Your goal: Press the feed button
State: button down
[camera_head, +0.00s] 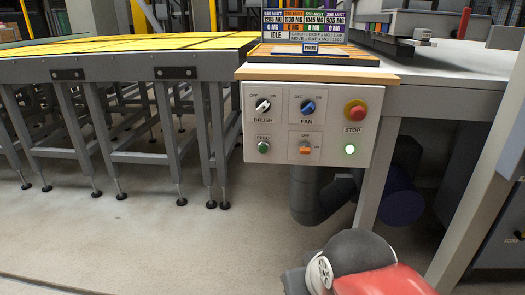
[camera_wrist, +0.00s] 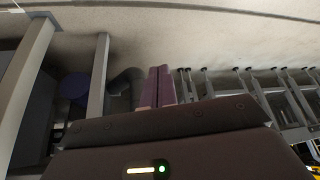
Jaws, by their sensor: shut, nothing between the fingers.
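The feed button (camera_head: 264,147) is a small round green button at the lower left of the white control panel (camera_head: 278,158), under the label FEED. The panel hangs below a wooden-edged shelf in the head view. My gripper (camera_wrist: 160,70) shows in the wrist view as two purple fingers pressed together with nothing between them. It points towards the floor and table legs, apart from the panel. The button is not visible in the wrist view. My gripper's fingers do not show in the head view, where only part of my arm appears at the bottom.
A display (camera_head: 310,22) reads IDLE. Table legs stand left; open floor lies in front.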

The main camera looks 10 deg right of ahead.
aim_at(263, 149)
jog(key=w+a+r+m+t+y+b, duration=0.1)
jog(key=w+r+m+t+y+b, duration=0.1)
jog(key=w+m, duration=0.6)
jog(key=w+a+r+m+t+y+b, duration=0.1)
jog(key=w+r+m+t+b, duration=0.3)
jog(key=w+m, duration=0.5)
jog(key=w+y, duration=0.1)
jog(key=w, duration=1)
jog(key=shift+r+y+b, duration=0.3)
jog(key=shift+y+b, duration=0.05)
jog(key=shift+y, duration=0.05)
jog(key=shift+a, duration=0.1)
jog(key=shift+w+d+p, duration=0.1)
jog(key=shift+w+d, duration=0.35)
jog(key=shift+w, duration=0.9)
jog(key=shift+w+d+p, duration=0.15)
jog(key=shift+w+d, duration=0.3)
jog(key=shift+w, duration=0.95)
jog(key=shift+w+d+p, duration=0.1)
jog(key=shift+w+d, duration=0.35)
jog(key=shift+w, duration=0.9)
jog(key=shift+w+d, duration=0.1)
jog(key=shift+w, duration=0.3)
